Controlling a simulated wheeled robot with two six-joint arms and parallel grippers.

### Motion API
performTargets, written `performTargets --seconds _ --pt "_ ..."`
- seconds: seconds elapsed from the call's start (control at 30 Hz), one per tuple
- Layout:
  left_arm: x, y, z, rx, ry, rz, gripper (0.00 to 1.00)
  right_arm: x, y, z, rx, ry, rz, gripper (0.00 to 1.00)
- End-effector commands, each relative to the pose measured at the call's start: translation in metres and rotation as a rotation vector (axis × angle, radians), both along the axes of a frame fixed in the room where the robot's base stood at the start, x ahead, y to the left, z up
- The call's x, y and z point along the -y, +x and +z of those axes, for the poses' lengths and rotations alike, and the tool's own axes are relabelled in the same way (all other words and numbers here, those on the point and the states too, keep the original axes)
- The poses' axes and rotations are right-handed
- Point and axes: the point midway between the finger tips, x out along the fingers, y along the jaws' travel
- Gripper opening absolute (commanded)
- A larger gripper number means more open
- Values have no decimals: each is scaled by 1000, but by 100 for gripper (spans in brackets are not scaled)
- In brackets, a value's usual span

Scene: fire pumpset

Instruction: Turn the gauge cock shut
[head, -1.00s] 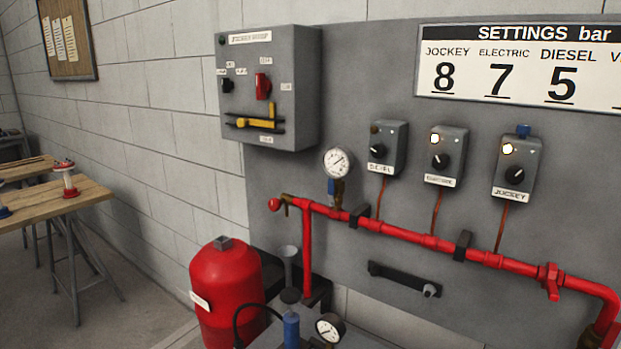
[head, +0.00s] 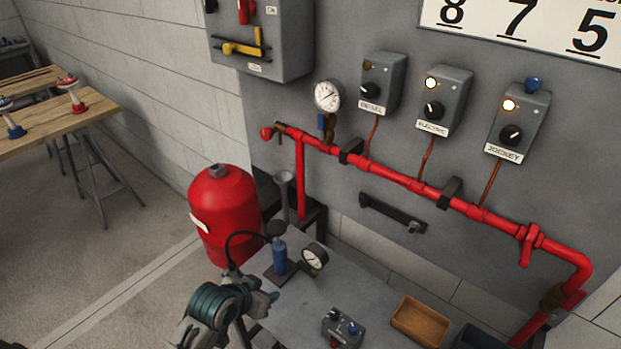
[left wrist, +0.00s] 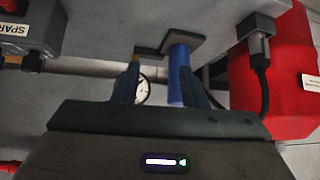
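The round white gauge (head: 327,96) stands on the red pipe near its left end. Below it is the gauge cock with a small blue handle (head: 321,124), hanging roughly upright beside a brass body. The cock is too small to read more exactly. My left gripper (head: 269,299) is low over the front left of the grey bench, well below and apart from the cock. In the left wrist view its two fingers (left wrist: 160,88) stand apart, with a blue cylinder and a second gauge visible beyond. My right gripper is not in view.
On the bench (head: 345,285) stand the blue hand pump (head: 279,258) with a black hose, a small gauge (head: 314,259), a small switch box (head: 343,328) and a wooden tray (head: 420,321). A red tank (head: 222,215) stands left. A black bracket (head: 392,213) is on the panel.

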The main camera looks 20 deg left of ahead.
Motion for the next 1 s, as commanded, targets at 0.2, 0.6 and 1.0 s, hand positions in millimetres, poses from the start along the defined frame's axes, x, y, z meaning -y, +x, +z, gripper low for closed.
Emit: performTargets --seconds 0.2,0.6,1.0 --pt "10 86 126 321 -76 -101 39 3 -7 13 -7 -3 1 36" --pt "-6 193 285 770 -213 -160 39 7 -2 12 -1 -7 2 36" --pt "9 240 299 792 -229 -158 39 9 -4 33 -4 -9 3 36"
